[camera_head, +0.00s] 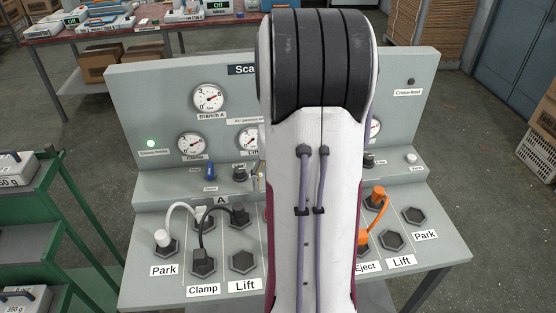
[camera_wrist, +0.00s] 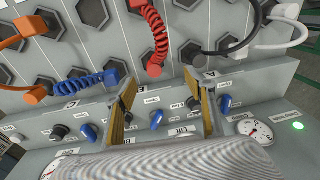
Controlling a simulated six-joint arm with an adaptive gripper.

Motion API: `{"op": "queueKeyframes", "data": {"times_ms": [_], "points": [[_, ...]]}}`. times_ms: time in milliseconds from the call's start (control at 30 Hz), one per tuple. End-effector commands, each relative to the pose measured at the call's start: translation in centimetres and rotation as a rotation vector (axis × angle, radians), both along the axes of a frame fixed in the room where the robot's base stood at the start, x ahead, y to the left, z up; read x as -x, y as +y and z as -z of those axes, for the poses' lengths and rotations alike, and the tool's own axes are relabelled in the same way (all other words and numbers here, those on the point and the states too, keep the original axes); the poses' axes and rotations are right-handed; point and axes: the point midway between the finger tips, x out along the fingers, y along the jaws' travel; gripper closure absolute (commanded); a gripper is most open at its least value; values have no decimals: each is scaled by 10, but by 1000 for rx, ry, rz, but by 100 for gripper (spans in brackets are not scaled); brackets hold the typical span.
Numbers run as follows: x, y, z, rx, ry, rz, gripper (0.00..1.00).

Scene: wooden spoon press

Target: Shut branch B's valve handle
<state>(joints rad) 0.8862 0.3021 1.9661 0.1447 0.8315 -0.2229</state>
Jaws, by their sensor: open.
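My gripper (camera_wrist: 161,76) is open and empty in the wrist view, its two fingers spread over the panel. A blue valve handle (camera_wrist: 157,118) shows between the fingers, in the middle of a row of three. It seems to be branch B's, but its label is too small to read surely. Another blue handle (camera_wrist: 225,103) lies right of the right finger, and a third (camera_wrist: 89,132) left of the left finger. I cannot tell how far the fingers are from the middle handle. In the head view my arm hides the panel's middle; one blue handle (camera_head: 210,171) shows by branch A.
Black knobs (camera_wrist: 193,103) sit close beside the handles. A coiled red hose (camera_wrist: 158,35) and a coiled blue hose (camera_wrist: 95,82) lie beyond the fingers. White and black hoses (camera_head: 184,212) arch over the sockets. A green rack (camera_head: 40,235) stands at left.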

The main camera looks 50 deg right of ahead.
Motion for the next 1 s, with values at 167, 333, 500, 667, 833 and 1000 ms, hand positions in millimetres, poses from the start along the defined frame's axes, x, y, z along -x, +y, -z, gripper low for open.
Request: {"op": "queueKeyframes", "data": {"times_ms": [167, 333, 500, 667, 833, 1000], "points": [[-6, -42, 14, -18, -37, -64, 46], [-14, -76, 24, -18, -85, -165, 46], [-21, -105, 30, -2, -137, -281, 46], [-31, -127, 31, 29, -187, -407, 46], [-45, -143, 25, 76, -237, -560, 46], [-60, -152, 10, 141, -280, -725, 46]]}}
